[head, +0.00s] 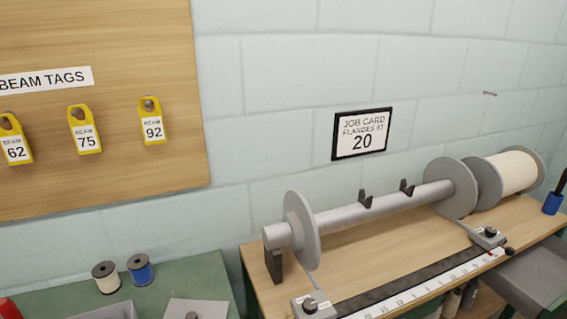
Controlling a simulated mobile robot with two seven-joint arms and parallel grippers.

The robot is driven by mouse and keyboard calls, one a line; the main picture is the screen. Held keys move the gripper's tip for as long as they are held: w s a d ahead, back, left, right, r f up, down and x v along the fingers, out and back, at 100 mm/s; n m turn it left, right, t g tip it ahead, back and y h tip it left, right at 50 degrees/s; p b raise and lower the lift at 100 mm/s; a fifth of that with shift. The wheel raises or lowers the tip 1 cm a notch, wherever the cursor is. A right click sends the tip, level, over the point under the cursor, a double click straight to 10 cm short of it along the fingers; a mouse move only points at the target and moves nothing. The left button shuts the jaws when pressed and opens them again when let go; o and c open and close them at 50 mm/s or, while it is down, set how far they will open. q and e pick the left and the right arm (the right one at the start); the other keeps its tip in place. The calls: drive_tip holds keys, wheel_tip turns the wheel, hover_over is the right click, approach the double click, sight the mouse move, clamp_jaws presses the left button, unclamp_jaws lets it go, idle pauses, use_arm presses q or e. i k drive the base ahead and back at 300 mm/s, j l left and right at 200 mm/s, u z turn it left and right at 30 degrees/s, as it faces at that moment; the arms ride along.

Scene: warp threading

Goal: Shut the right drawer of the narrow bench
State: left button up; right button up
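A grey drawer (535,277) stands pulled out at the lower right, below the front edge of a wooden-topped bench (400,240). Its near part is cut off by the picture's edge. I take this bench to be the narrow bench. A metal beam (375,205) with round flanges lies along it. Neither of my grippers is in the head view.
A white scale strip (400,290) with clamps runs along the bench front. A wound spool (512,172) and a blue cup (552,203) stand at the right end. A green bench (200,275) with thread spools is at left. Beam tags (85,130) hang above.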

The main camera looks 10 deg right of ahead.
sight(533, 281)
drive_tip(key=z, duration=2.15)
drive_tip(key=i+l+u, duration=0.2)
drive_tip(key=l, duration=0.15)
